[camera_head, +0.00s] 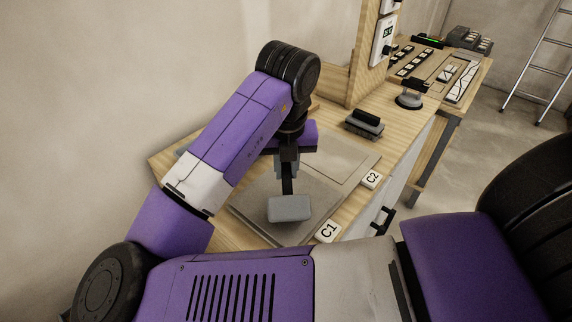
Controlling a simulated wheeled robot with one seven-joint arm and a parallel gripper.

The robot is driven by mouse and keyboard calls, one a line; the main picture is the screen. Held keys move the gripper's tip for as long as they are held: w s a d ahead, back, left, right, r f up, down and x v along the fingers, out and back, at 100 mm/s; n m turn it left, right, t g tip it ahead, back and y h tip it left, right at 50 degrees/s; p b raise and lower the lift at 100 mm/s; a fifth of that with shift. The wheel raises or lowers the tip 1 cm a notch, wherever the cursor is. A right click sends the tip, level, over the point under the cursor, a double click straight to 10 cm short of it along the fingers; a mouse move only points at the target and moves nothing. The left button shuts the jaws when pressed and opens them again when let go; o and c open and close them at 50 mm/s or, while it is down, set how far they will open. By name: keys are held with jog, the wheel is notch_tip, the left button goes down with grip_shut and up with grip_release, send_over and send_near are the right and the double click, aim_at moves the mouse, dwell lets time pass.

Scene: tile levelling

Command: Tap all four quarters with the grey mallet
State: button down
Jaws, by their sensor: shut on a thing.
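My gripper (288,172) points down over the wooden bench and is shut on the grey mallet (290,208). The mallet's dark handle runs up into the jaws, and its grey block head hangs below them. The head is over the near grey tile (262,222), beside the label C1 (328,231). I cannot tell whether the head touches this tile. A second, paler tile (335,160) lies behind, beside the label C2 (371,180). My arm hides the left part of the tiles.
A grey block with a dark handle (365,123) sits on the bench behind the tiles. A suction-cup-like tool (409,98) stands farther right. A ladder (540,60) leans at the far right.

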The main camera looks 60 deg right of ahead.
jog(key=shift+f, duration=0.4)
notch_tip(320, 180, up, 5)
jog(key=p, duration=0.3)
jog(key=shift+f, duration=0.2)
jog(key=shift+f, duration=0.1)
notch_tip(320, 180, down, 5)
jog(key=b, duration=0.4)
jog(key=shift+b, duration=0.3)
notch_tip(320, 180, up, 6)
jog(key=p, duration=0.4)
jog(key=shift+f, duration=0.25)
